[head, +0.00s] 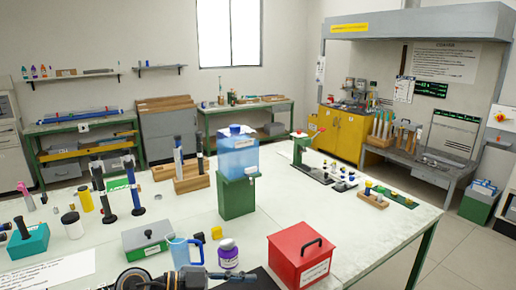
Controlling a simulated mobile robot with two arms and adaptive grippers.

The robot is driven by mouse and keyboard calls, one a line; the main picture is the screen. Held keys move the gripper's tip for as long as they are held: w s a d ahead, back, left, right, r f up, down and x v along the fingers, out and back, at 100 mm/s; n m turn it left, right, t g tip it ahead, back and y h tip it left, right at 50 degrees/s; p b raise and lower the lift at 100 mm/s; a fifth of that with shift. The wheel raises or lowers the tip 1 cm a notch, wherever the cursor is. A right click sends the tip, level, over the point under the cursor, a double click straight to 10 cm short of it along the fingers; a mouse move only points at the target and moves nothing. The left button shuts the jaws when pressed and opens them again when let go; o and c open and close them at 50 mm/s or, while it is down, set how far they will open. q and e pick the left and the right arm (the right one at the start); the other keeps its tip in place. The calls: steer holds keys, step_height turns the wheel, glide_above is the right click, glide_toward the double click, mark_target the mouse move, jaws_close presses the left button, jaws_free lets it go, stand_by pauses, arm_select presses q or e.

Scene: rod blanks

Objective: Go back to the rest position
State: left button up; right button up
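My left gripper (222,276) shows at the bottom edge, low in front of the table, reaching in from the left with its dark round wrist partly cut off. Its fingertips are small and dark, and I cannot tell whether they are open or shut, or whether they hold anything. My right gripper is not in view. A wooden block (192,184) with upright rods (178,157) stands at the table's middle, well beyond the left gripper.
Near the gripper stand a blue jug (180,252), a purple jar (228,254), a red box (300,255) and a green-grey box (146,241). A blue tank (237,158) on a green stand (237,197) rises behind.

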arm_select(q)
step_height(320, 180, up, 7)
steer(key=n+t+h, duration=0.3)
steer(key=t, duration=0.3)
steer(key=w+a+r+n+t+y, duration=0.2)
steer(key=a+n+t+y, duration=0.25)
steer(key=n+t, duration=0.3)
steer(key=s+a+f+n+g+y, duration=0.1)
steer(key=s+a+f+n+y, duration=0.1)
steer(key=a+f+n+y, duration=0.4)
steer(key=s+a+f+n+g+y, duration=0.1)
steer(key=s+a+f+n+y, duration=0.2)
steer(key=a+f+y, duration=0.45)
steer(key=s+f+m+g, duration=0.1)
steer(key=s+f+g, duration=0.6)
steer(key=s, duration=0.4)
steer(key=s+f+m+g, duration=0.1)
steer(key=s+f+g, duration=0.4)
steer(key=s+f, duration=0.45)
steer(key=s+f+g, duration=0.1)
steer(key=s+f, duration=0.1)
steer(key=f, duration=1.1)
steer(key=s+f, duration=0.2)
steer(key=f, duration=1.2)
steer(key=s+a+f+g, duration=0.1)
steer(key=s+a+f, duration=0.1)
steer(key=s+f, duration=1.3)
steer(key=shift+s+f+h+b, duration=0.15)
steer(key=shift+s+h+b, duration=0.25)
steer(key=shift+s, duration=0.4)
